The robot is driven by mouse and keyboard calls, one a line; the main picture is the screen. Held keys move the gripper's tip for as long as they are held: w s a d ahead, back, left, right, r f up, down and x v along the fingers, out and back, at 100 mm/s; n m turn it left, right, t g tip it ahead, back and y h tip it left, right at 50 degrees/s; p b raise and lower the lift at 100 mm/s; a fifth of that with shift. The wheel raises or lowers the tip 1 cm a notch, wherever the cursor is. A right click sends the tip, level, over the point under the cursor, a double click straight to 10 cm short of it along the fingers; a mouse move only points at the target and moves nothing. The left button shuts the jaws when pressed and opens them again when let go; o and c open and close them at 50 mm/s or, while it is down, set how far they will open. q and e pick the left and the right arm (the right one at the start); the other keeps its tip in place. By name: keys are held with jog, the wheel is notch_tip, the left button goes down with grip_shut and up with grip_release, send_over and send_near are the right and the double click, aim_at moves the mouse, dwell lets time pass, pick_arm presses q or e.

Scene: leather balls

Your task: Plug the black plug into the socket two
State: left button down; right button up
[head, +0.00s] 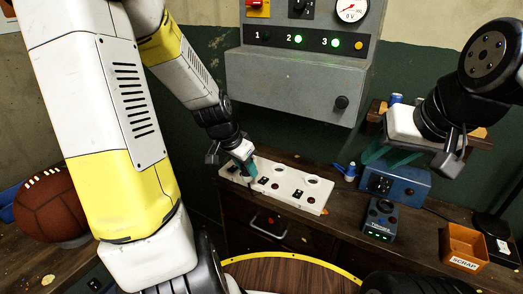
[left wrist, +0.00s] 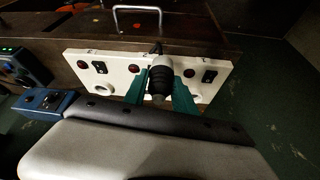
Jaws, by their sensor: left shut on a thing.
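A white socket board (head: 318,204) lies on the wooden bench, with round sockets, black switches and red lamps; it also shows in the left wrist view (left wrist: 222,58). My left gripper (head: 249,168) is over the left part of the board, pointing down. In the left wrist view its teal fingers are shut on the black plug (left wrist: 160,86), which has a grey band and is over the middle of the board. The fingers hide its contact end, so I cannot tell whether it touches a socket. My right gripper (head: 390,156) is open and empty, right of the board.
A grey panel (head: 290,88) with lamps numbered 1 to 3 hangs behind; 2 and 3 glow green. Blue devices (head: 403,186) stand right of the board, and an orange scrap bin (head: 464,247) is further right. A brown ball (head: 50,205) is at left.

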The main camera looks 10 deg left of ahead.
pick_arm(q)
jog(key=shift+w+r, duration=0.1)
dwell(0.4)
jog(key=shift+w, duration=0.4)
jog(key=w+a, duration=0.1)
jog(key=w, duration=0.3)
jog(key=w+a+f, duration=0.1)
jog(key=w, duration=0.4)
jog(key=w+a, duration=0.1)
jog(key=w, duration=0.4)
jog(key=shift+w+f, duration=0.15)
jog(key=shift+f, duration=0.05)
jog(key=shift+a+x, duration=0.25)
jog(key=shift+x, duration=0.9)
jog(key=shift+f, duration=0.55)
jog(key=shift+f, duration=0.1)
